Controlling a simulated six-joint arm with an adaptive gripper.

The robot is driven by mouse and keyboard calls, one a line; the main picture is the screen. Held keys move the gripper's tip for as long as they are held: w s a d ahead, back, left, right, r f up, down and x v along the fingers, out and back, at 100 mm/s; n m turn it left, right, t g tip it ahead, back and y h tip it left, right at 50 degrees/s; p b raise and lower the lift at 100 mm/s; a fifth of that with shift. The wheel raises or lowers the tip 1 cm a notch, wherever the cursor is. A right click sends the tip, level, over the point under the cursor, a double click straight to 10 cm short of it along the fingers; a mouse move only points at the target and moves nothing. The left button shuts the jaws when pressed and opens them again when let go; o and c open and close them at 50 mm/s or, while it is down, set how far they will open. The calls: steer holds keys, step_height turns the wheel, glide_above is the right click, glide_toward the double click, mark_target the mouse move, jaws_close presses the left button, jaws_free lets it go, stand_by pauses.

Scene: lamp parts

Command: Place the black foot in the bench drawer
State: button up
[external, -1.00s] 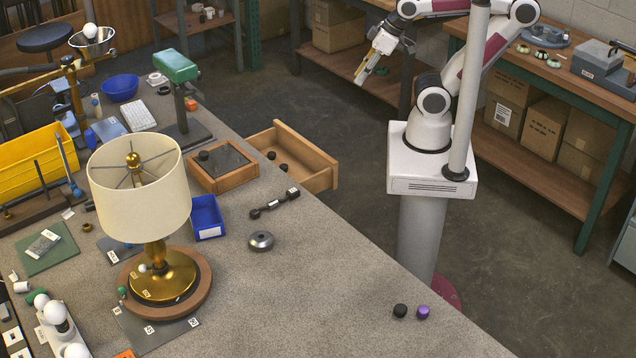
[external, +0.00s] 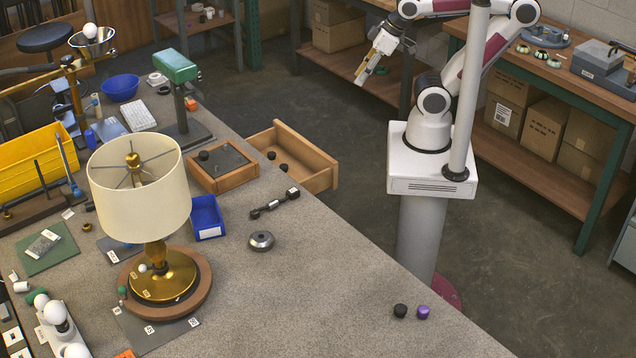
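A small black foot (external: 400,311) sits on the bench near its front right edge, beside a purple foot (external: 423,312). The bench drawer (external: 305,165) is pulled out from the bench and open at the top, with a few small dark round pieces (external: 283,168) inside. Another dark round piece (external: 203,155) sits on a wood-framed tray (external: 226,181) on the bench. My gripper (external: 360,78) hangs in the air beyond the drawer, far from the black foot. It is small in view, and I cannot tell whether its fingers are open.
A lamp with a cream shade (external: 140,205) stands on the bench at left. A blue bin (external: 207,217), a dumbbell-shaped part (external: 275,203) and a metal disc (external: 261,241) lie between the lamp and the drawer. The bench top around the two feet is clear.

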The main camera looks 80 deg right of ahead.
steer(key=a+f+n+g+y, duration=0.25)
steer(key=a+f, duration=0.25)
steer(key=a, duration=0.5)
steer(key=m+g+y, duration=0.4)
steer(key=m+g, duration=0.4)
steer(key=m, duration=0.2)
glide_above(404, 280)
step_height(404, 280, down, 16)
steer(key=shift+f, duration=0.2)
steer(key=w+a+m, duration=0.1)
steer(key=w+a+r+m+y, duration=0.1)
steer(key=a+m, duration=0.1)
steer(key=w+a+m+t, duration=0.1)
steer(key=shift+a+r+y, duration=0.25)
steer(key=shift+r+y, duration=0.1)
steer(key=shift+r, duration=0.05)
steer(key=shift+w+a+r+m, duration=0.1)
steer(key=shift+w+a+m, duration=0.1)
steer(key=shift+m, duration=0.55)
steer(key=shift+w+m, duration=0.1)
steer(key=shift+m, duration=0.2)
